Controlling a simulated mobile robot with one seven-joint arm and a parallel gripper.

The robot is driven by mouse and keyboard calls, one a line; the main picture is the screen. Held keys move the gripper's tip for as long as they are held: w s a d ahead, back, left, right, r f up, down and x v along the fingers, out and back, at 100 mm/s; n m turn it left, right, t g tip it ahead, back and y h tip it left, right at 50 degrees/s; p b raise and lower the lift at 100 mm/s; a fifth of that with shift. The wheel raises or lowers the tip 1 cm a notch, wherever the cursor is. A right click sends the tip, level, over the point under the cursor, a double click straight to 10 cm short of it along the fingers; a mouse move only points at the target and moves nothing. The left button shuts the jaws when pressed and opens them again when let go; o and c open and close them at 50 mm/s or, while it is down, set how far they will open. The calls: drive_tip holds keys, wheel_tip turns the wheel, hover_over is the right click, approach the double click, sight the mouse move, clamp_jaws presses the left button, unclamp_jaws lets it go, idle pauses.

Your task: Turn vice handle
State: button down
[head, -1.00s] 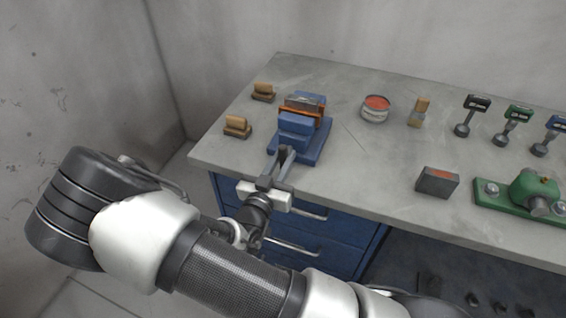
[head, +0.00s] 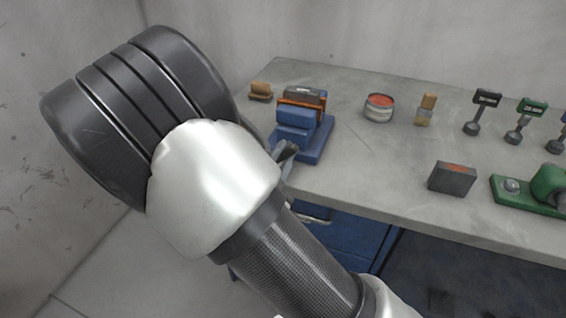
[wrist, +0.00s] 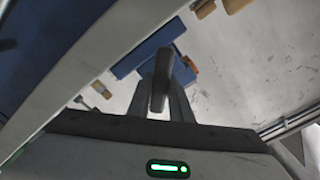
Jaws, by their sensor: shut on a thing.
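The blue vice (head: 297,135) stands near the left end of the workbench, with an orange and grey piece (head: 303,98) at its jaws. In the head view my gripper (head: 285,152) is at the near side of the vice, mostly hidden behind my own arm. In the wrist view the blue vice (wrist: 150,48) lies beyond my gripper (wrist: 172,88). A grey bar, seemingly the vice handle (wrist: 160,82), stands between the fingers, and my gripper is shut on it. The handle is hidden in the head view.
The grey workbench (head: 365,190) has a round tin (head: 379,108), a wooden-handled brush (head: 427,109), a dark block (head: 452,178) and a green device (head: 545,187) to the right. Another brush (head: 261,91) lies at the back left. Blue drawers (head: 345,240) are below.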

drive_tip(key=shift+m+b, duration=0.45)
drive_tip(key=shift+m, duration=0.15)
drive_tip(key=c, duration=1.6)
unclamp_jaws()
drive_tip(key=p+v, duration=0.1)
drive_tip(key=v, duration=1.6)
drive_tip(key=shift+s, duration=0.2)
drive_tip(key=shift+c, duration=0.4)
